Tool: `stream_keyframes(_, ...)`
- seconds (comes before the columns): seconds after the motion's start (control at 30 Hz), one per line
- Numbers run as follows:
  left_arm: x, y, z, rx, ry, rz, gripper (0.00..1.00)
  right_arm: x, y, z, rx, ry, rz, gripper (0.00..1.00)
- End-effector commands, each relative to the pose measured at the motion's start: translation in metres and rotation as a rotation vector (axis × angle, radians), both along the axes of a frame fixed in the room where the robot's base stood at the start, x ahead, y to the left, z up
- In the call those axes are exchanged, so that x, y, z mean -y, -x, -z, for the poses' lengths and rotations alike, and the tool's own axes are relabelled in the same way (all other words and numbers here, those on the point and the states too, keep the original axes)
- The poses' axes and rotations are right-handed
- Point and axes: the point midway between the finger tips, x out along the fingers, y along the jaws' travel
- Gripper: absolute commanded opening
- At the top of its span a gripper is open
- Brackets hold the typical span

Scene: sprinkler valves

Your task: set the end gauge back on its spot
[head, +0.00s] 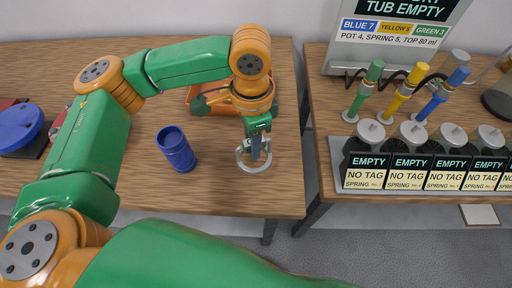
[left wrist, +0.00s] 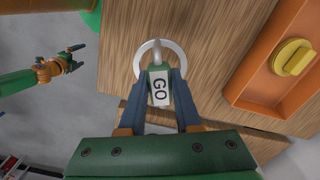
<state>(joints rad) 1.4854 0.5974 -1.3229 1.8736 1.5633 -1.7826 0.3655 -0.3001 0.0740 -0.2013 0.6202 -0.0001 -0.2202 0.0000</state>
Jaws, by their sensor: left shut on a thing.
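My left gripper (head: 256,143) is over the front right part of the left wooden table and points down. It is shut on the end gauge, a small block with a white GO label (left wrist: 159,88), seen between the fingers in the left wrist view. A pale ring (head: 242,164) lies around and below the fingertips; it also shows in the left wrist view (left wrist: 138,62). I cannot tell whether the gauge touches the table or the ring. My right gripper (left wrist: 77,56) shows small at the left of the left wrist view, fingers apart and empty.
An orange tray (left wrist: 253,95) with a yellow knob lies beside the ring. A blue cylinder (head: 177,150) and a blue round part (head: 18,128) stand to the left. The right table (head: 320,120) holds several valves and tags marked EMPTY. A gap separates the tables.

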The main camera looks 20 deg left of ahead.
Motion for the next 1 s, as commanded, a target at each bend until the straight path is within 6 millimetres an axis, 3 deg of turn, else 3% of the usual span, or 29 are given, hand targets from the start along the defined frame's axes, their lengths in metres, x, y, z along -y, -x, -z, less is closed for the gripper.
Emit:
stream_keyframes(0.23, 0.003, -0.006, 0.037, -0.001, -0.002, 0.001, 0.0, 0.003, 0.0, -0.006, 0.0, 0.005, -0.001, 1.0)
stream_keyframes(0.57, 0.003, -0.006, 0.042, 0.001, -0.001, 0.0, 0.0, 0.004, 0.0, -0.006, 0.001, 0.007, 0.0, 1.0)
stream_keyframes(0.6, 0.003, -0.006, 0.043, 0.001, -0.001, 0.0, 0.35, 0.005, 0.0, -0.006, 0.001, 0.007, 0.0, 1.0)
stream_keyframes(0.7, 0.003, -0.006, 0.043, 0.001, -0.001, 0.0, 0.62, 0.005, 0.0, -0.006, 0.001, 0.007, 0.0, 1.0)
stream_keyframes(1.0, 0.003, -0.007, 0.041, 0.001, 0.0, 0.0, 0.62, 0.005, 0.0, -0.005, 0.001, 0.007, 0.0, 1.0)
